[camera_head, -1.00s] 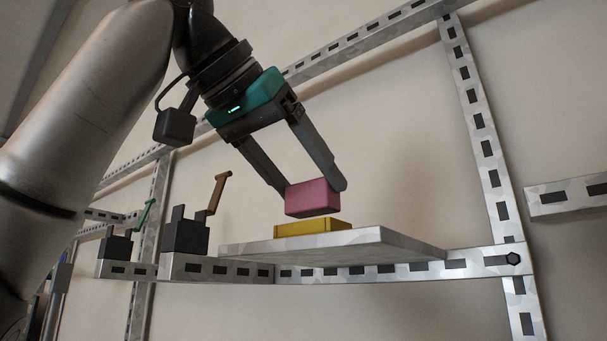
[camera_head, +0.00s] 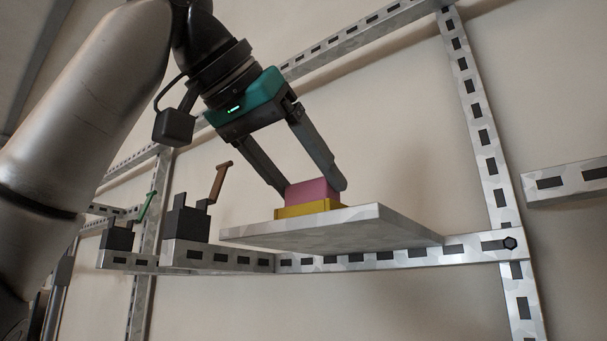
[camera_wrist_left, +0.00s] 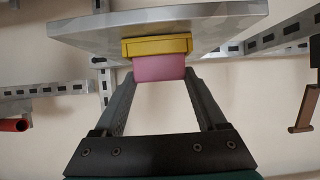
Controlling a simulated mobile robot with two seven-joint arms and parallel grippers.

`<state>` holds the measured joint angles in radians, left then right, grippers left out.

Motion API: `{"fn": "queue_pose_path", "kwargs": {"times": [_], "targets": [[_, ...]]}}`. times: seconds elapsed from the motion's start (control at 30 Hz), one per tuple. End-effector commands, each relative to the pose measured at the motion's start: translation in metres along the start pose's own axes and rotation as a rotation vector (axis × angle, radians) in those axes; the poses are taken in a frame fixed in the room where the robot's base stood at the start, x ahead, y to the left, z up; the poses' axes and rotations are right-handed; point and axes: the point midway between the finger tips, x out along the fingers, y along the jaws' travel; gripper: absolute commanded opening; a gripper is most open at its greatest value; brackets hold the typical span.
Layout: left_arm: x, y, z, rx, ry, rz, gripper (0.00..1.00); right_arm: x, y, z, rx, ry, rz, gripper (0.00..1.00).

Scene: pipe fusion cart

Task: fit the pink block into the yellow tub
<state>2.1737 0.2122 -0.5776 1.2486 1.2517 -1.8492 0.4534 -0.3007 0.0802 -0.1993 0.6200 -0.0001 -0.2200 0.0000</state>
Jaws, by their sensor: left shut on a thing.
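The pink block (camera_head: 311,190) is between the fingertips of my left gripper (camera_head: 315,190), which is shut on it. The block stands at the yellow tub (camera_head: 308,209), its lower part hidden behind or inside the tub's near wall. The tub rests on the grey shelf plate (camera_head: 345,228). In the left wrist view the pink block (camera_wrist_left: 158,68) meets the yellow tub (camera_wrist_left: 157,45), and its upper part sticks out from the tub. The inside of the tub is hidden. My right gripper is not in view.
A slotted upright (camera_head: 483,130) rises at the right. The plate's right part is bare.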

Motion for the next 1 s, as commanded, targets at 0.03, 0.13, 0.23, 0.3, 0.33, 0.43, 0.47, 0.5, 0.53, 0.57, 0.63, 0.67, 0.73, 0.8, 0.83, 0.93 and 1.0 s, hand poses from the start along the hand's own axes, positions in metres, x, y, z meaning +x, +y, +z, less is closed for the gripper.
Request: {"fn": "queue_pose_path", "kwargs": {"times": [0.03, 0.13, 0.23, 0.3, 0.33, 0.43, 0.47, 0.5, 0.53, 0.57, 0.63, 0.67, 0.73, 0.8, 0.83, 0.93, 1.0], "targets": [[0.001, 0.0, 0.002, 0.0, 0.0, 0.0, 0.11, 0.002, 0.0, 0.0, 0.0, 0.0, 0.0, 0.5], [0.002, 0.0, 0.004, 0.0, 0.0, 0.0, 0.11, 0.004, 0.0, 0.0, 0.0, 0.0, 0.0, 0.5], [0.004, 0.0, 0.006, 0.0, 0.0, 0.0, 0.11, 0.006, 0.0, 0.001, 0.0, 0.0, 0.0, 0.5], [0.003, 0.0, 0.005, 0.0, 0.0, 0.0, 0.8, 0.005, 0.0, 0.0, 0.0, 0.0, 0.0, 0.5], [0.003, 0.0, 0.005, 0.0, 0.0, 0.0, 0.84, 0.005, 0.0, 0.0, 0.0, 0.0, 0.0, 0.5], [0.003, 0.0, 0.005, 0.0, 0.0, 0.0, 0.95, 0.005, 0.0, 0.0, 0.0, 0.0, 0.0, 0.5], [0.003, 0.0, 0.005, 0.0, 0.0, 0.0, 0.98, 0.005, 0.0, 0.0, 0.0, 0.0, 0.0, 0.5], [0.003, 0.0, 0.005, 0.0, 0.0, 0.0, 1.0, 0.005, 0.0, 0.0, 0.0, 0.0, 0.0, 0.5], [0.003, 0.0, 0.005, 0.0, 0.0, 0.0, 1.0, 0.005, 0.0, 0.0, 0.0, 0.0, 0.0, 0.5], [0.003, 0.0, 0.005, 0.0, 0.0, 0.0, 1.0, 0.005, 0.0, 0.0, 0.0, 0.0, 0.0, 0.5], [0.003, 0.0, 0.005, 0.0, 0.0, 0.0, 1.0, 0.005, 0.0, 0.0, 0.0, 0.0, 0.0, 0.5], [0.003, 0.0, 0.005, 0.0, 0.0, 0.0, 1.0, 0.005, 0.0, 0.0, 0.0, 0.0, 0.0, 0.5], [0.002, 0.0, 0.005, 0.0, 0.0, 0.0, 1.0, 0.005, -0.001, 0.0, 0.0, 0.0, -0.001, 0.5], [-0.002, 0.0, 0.005, 0.0, 0.001, 0.0, 1.0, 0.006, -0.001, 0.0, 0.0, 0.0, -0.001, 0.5], [-0.005, 0.0, 0.005, 0.0, 0.002, 0.0, 1.0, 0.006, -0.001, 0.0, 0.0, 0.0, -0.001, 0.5], [-0.019, 0.0, 0.005, -0.001, 0.003, -0.001, 1.0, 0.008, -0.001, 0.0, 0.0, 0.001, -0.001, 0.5], [-0.034, 0.0, 0.005, -0.001, 0.005, 0.0, 1.0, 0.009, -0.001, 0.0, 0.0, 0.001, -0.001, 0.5]]}}
